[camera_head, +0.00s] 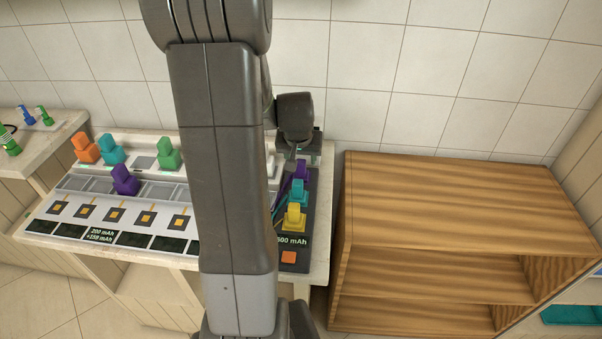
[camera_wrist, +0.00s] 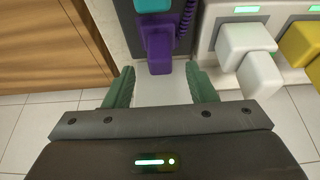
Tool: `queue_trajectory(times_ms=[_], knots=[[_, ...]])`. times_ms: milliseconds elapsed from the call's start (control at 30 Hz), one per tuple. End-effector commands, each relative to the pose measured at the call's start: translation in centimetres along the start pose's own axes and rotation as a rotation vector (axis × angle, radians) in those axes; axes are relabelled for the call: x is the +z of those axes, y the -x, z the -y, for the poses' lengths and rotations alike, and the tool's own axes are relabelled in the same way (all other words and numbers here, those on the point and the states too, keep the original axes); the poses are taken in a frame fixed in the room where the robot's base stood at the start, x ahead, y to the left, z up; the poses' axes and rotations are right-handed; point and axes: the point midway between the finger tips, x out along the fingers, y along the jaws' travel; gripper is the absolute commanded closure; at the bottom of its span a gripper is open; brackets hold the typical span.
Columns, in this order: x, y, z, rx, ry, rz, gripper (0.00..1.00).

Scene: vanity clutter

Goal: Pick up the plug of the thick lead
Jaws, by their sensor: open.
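A purple plug (camera_wrist: 158,50) stands in a dark power strip (camera_wrist: 123,22) in the wrist view, with a coiled purple lead (camera_wrist: 185,18) beside it. My gripper (camera_wrist: 160,76) is open, its green fingers apart on either side of the plug's near end; I cannot tell whether they touch it. The same purple plug (camera_head: 301,171) shows in the head view at the strip's far end. Beyond it in the wrist view is a teal plug (camera_wrist: 153,5). Which lead is the thick one is not clear; my arm hides part of the station in the head view.
The charging station (camera_head: 120,224) holds several coloured plugs. A yellow plug (camera_head: 294,216) sits on the strip's near part. A wooden shelf (camera_head: 460,200) stands right of the table.

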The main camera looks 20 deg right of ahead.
Motion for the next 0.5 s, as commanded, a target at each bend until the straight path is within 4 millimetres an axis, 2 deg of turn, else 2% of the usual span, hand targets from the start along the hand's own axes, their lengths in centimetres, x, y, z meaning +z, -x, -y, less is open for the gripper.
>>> queue_trajectory(times_ms=[333, 500], knots=[[0.0, -3.8, 0.0, 0.000, 0.000, 0.004, 0.49], [0.0, -4.9, 0.0, 0.000, -0.001, 0.002, 0.49]])
